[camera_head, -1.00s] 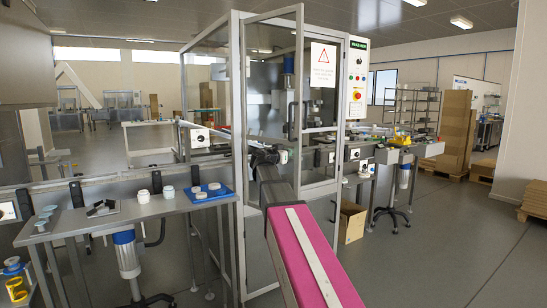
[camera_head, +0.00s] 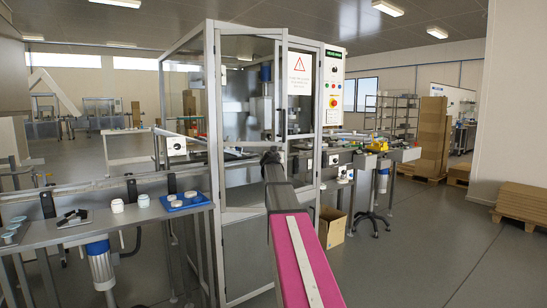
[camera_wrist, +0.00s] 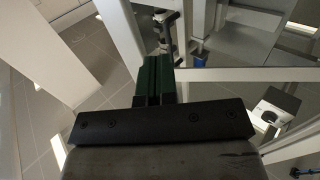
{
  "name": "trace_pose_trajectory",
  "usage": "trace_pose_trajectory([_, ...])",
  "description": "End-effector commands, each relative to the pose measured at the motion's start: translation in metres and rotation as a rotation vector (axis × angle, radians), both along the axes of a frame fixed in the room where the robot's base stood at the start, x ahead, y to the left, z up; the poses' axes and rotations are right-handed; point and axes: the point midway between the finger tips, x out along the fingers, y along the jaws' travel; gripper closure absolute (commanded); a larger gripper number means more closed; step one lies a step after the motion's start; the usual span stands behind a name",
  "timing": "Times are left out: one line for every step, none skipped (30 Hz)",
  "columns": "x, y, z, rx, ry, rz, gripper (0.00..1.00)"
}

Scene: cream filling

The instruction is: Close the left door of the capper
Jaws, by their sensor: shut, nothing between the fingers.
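The capper (camera_head: 222,250) is a tall grey-framed cabinet with clear panels. Its left door (camera_head: 248,208) is a framed clear panel, hinged on the left, its free edge slightly out toward me, so it looks partly open. The right door (camera_head: 302,118) bears a red-triangle warning sign. My gripper (camera_head: 271,156) is in front of the left door's free edge, at the end of my pink-striped arm. In the wrist view its dark green fingers (camera_wrist: 153,68) are shut and empty, close to a dark upright handle (camera_wrist: 170,38); contact is unclear.
A bench (camera_head: 130,215) at left holds a blue tray (camera_head: 187,203) with white pieces. A control panel (camera_head: 333,92) is on the capper's right. A conveyor table with a stool and cardboard stacks (camera_head: 432,135) stand further right. The floor (camera_head: 420,255) at front right is clear.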

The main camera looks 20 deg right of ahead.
Motion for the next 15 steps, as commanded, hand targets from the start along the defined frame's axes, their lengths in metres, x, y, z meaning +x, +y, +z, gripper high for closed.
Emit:
trace_pose_trajectory([0.008,-0.005,0.000,0.000,0.000,-0.003,1.00])
trace_pose_trajectory([0.011,-0.008,0.000,0.000,0.000,-0.004,1.00])
trace_pose_trajectory([0.016,-0.012,0.000,0.000,0.000,-0.006,1.00])
trace_pose_trajectory([0.020,-0.015,0.000,0.001,0.001,-0.008,1.00])
trace_pose_trajectory([0.025,-0.018,0.000,0.001,0.001,-0.009,1.00])
trace_pose_trajectory([0.033,-0.022,0.000,0.001,0.001,-0.011,1.00])
trace_pose_trajectory([0.039,-0.026,0.000,0.001,0.001,-0.013,1.00])
trace_pose_trajectory([0.045,-0.029,0.000,0.000,0.001,-0.014,1.00])
trace_pose_trajectory([0.055,-0.034,0.000,0.001,0.001,-0.015,1.00])
trace_pose_trajectory([0.063,-0.037,0.000,0.000,0.001,-0.016,1.00])
trace_pose_trajectory([0.071,-0.040,0.000,0.000,0.001,-0.017,1.00])
trace_pose_trajectory([0.082,-0.043,0.000,0.000,0.001,-0.017,1.00])
trace_pose_trajectory([0.090,-0.045,0.000,0.000,0.001,-0.017,1.00])
trace_pose_trajectory([0.098,-0.047,0.000,0.000,0.001,-0.017,1.00])
trace_pose_trajectory([0.109,-0.049,0.001,0.001,0.001,-0.017,1.00])
